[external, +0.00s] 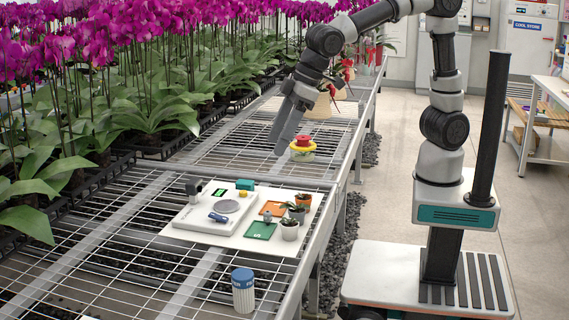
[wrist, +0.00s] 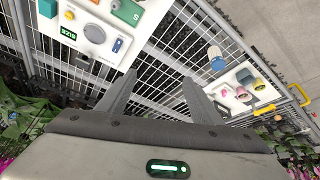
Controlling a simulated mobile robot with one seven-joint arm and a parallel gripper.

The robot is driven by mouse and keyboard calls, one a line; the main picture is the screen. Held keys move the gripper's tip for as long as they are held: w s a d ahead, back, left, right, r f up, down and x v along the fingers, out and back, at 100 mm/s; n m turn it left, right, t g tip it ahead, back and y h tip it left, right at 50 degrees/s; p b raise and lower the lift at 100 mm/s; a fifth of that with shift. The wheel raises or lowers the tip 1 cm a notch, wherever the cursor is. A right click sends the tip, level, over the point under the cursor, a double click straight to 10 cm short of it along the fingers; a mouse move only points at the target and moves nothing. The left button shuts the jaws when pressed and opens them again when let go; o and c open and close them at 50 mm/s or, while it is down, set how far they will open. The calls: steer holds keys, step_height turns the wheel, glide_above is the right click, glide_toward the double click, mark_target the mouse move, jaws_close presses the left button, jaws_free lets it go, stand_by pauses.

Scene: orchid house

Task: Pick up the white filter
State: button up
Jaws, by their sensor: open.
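A white ribbed cylinder with a blue lettered cap (external: 243,291) stands upright on the mesh bench at the front; it looks like the white filter. What looks like the same blue-and-white cylinder (wrist: 216,58) shows in the wrist view, beyond my right finger and apart from it. My gripper (external: 283,143) is above the bench, well behind and above the cylinder, pointing down. In the wrist view my gripper (wrist: 157,95) has its fingers spread, with only mesh showing between them.
A white board (external: 185,238) carries a scale (external: 205,215), several small pots and coloured cards. Another board (wrist: 237,75) with small items shows in the wrist view. A red and yellow object (external: 303,147) is beside my gripper. Orchids (external: 150,70) line the left.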

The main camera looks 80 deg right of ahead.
mark_target(247, 273)
steer(key=s+a+f+n+g+b, duration=0.1)
steer(key=s+a+f, duration=0.1)
steer(key=a+f, duration=0.6)
steer(key=s+a+f+n, duration=0.1)
steer(key=a+f+n, duration=0.15)
steer(key=a, duration=0.85)
steer(key=shift+m+y, duration=0.4)
steer(key=shift+m, duration=0.05)
steer(key=b+x, duration=0.2)
steer(key=x, duration=0.9)
steer(key=shift+s+a+f, duration=0.1)
steer(key=shift+a+f, duration=0.1)
steer(key=shift+f, duration=0.05)
steer(key=shift+a+b+x, duration=0.2)
steer(key=shift+b+x, duration=0.4)
steer(key=shift+x, duration=2.45)
steer(key=shift+r, duration=0.15)
steer(key=c, duration=1.2)
steer(key=shift+o, duration=0.2)
steer(key=shift+r, duration=0.1)
